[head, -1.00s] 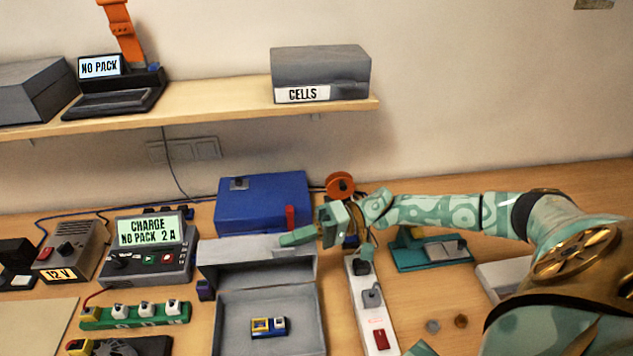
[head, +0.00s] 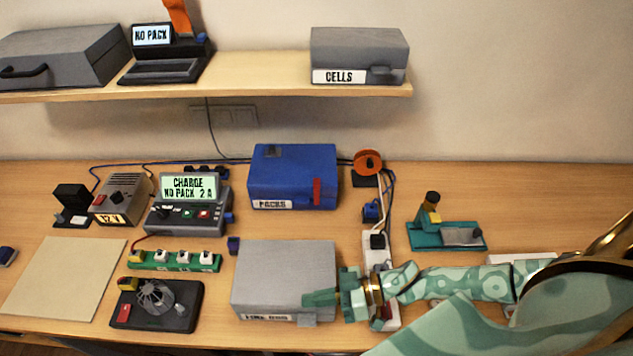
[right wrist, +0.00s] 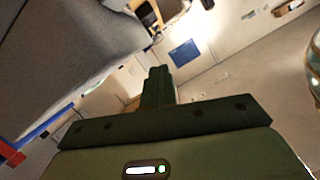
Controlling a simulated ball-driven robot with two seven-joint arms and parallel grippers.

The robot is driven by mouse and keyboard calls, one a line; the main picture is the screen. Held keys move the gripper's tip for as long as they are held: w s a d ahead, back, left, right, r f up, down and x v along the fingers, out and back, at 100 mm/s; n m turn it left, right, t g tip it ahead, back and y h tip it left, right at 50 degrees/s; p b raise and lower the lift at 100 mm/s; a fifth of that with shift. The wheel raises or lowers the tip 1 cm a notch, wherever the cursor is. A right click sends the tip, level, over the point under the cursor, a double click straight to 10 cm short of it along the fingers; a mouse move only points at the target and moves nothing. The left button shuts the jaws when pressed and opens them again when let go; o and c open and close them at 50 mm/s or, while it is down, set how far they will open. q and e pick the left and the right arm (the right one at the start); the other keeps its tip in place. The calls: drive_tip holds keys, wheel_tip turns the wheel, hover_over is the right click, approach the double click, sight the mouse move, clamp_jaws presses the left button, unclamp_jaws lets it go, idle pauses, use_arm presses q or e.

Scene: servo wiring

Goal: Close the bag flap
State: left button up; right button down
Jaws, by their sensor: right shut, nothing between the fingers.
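The grey bag (head: 285,268) sits near the front edge of the bench with its flap down over the opening. No gap shows along its front edge, and its inside is hidden. A white label, partly legible, and a grey tab show on its front. My right gripper (head: 322,298) is shut and empty at the front right corner of the flap; whether it touches is hard to tell. In the right wrist view the shut fingers (right wrist: 158,85) point away beside a large grey surface (right wrist: 70,60), seemingly the bag. My left gripper is not in view.
A blue packs box (head: 292,175) stands behind the bag. A white power strip (head: 378,255) lies to its right, under my right arm. A charger (head: 188,210), a green cell board (head: 175,260) and a black tray (head: 155,305) stand to its left.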

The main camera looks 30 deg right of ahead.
drive_tip(key=shift+s+a+f+n+t+b, duration=0.15)
drive_tip(key=shift+s+f+n+b, duration=0.2)
drive_tip(key=shift+f, duration=0.5)
drive_tip(key=shift+s+a+f+n+t+b, duration=0.1)
drive_tip(key=shift+s+a+f+n+b, duration=0.15)
drive_tip(key=shift+f+n, duration=0.4)
drive_tip(key=shift+s+a+f+n+t+b, duration=0.15)
drive_tip(key=shift+s+f+n+b, duration=0.2)
drive_tip(key=shift+f, duration=0.65)
drive_tip(key=shift+w+d, duration=0.1)
drive_tip(key=shift+r, duration=0.1)
wheel_tip(320, 180, up, 4)
drive_tip(key=p, duration=0.4)
drive_tip(key=b+v, duration=0.1)
drive_tip(key=v, duration=0.9)
drive_tip(key=shift+s, duration=0.2)
drive_tip(key=shift+r, duration=0.1)
